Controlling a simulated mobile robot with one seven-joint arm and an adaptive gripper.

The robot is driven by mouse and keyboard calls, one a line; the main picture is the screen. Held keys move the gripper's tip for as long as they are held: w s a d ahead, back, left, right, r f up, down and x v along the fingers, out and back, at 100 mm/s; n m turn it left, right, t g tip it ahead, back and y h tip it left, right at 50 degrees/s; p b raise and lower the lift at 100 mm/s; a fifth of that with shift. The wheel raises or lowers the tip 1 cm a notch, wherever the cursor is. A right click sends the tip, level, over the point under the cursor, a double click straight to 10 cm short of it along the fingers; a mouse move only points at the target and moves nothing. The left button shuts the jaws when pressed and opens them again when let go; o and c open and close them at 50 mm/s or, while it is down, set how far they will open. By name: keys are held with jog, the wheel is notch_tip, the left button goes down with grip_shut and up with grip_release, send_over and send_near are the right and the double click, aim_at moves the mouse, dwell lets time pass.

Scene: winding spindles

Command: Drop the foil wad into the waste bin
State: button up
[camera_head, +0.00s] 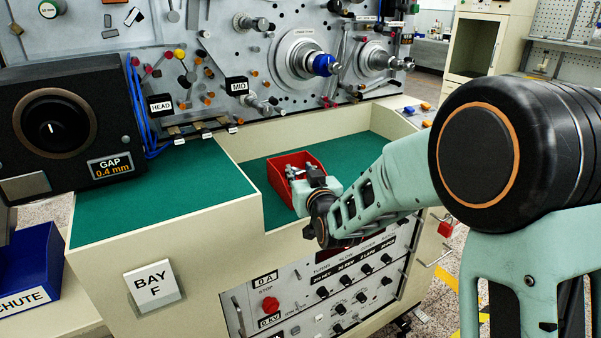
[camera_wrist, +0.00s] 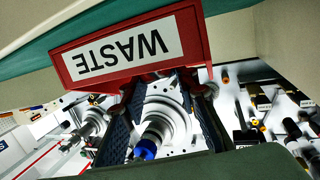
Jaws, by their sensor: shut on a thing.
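The red waste bin (camera_head: 283,187) stands on the green bench top. In the wrist view its front wall (camera_wrist: 65,70) shows with an upside-down WASTE label. My gripper (camera_head: 297,173) points into the bin's mouth from its right side. In the wrist view my gripper's (camera_wrist: 163,82) two dark fingers stand apart, and their tips pass behind the bin's front rim. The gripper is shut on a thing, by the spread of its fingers. The foil wad itself cannot be made out; the bin wall hides the space between the fingertips.
A black gap gauge box (camera_head: 70,130) stands on the raised bench part at left. A blue chute bin (camera_head: 30,272) sits lower left. The winding panel (camera_head: 230,50) with spindles and pegs rises behind. The green top (camera_head: 150,195) left of the bin is bare.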

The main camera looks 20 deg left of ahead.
jog(key=o, duration=0.9)
jog(key=shift+s, duration=0.1)
jog(key=v, duration=1.2)
jog(key=shift+f, duration=0.1)
